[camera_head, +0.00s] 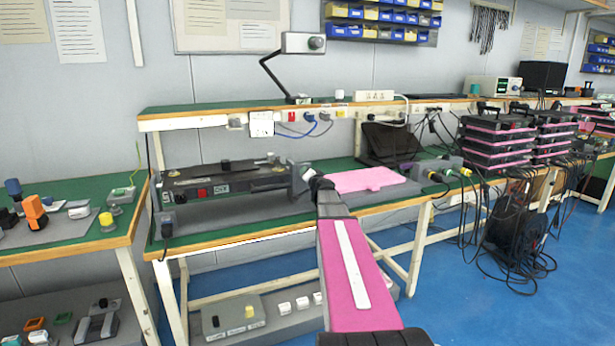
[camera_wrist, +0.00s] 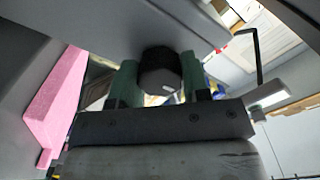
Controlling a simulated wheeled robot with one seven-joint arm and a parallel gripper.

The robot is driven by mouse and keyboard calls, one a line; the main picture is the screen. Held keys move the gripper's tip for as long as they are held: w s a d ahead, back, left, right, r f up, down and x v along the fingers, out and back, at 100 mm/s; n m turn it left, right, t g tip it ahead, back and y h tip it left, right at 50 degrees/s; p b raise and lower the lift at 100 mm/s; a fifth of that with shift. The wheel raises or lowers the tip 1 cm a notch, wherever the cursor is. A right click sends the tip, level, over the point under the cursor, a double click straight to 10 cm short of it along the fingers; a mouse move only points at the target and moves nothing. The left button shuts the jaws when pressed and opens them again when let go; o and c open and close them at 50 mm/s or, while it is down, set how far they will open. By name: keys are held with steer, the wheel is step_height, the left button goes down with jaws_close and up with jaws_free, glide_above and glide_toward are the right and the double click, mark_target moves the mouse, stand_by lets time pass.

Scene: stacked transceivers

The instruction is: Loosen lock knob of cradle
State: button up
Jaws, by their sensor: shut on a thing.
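The cradle (camera_head: 235,190) is a long dark grey unit on the green-topped bench, with a grey bracket (camera_head: 297,178) at its right end. My gripper (camera_head: 312,181) is at that right end, mostly hidden by my arm in the head view. In the wrist view a dark, round knob (camera_wrist: 160,68) with a pale grey end face sits between the two green fingertips of my gripper (camera_wrist: 158,85). The fingers are shut on the knob, one on each side. A large grey part (camera_wrist: 95,25) of the cradle hangs close over the knob. The knob is not visible in the head view.
A pink plate (camera_head: 365,180) lies on the bench just right of my gripper; pink also shows at left in the wrist view (camera_wrist: 55,100). Stacked pink-and-black units (camera_head: 497,140) and cables stand further right.

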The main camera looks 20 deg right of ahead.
steer(key=shift+w+n, duration=0.1)
steer(key=shift+n, duration=0.5)
steer(key=o, duration=0.9)
steer(key=shift+o, duration=0.2)
steer(key=s, duration=1)
steer(key=shift+s+d, duration=0.2)
steer(key=shift+s, duration=0.2)
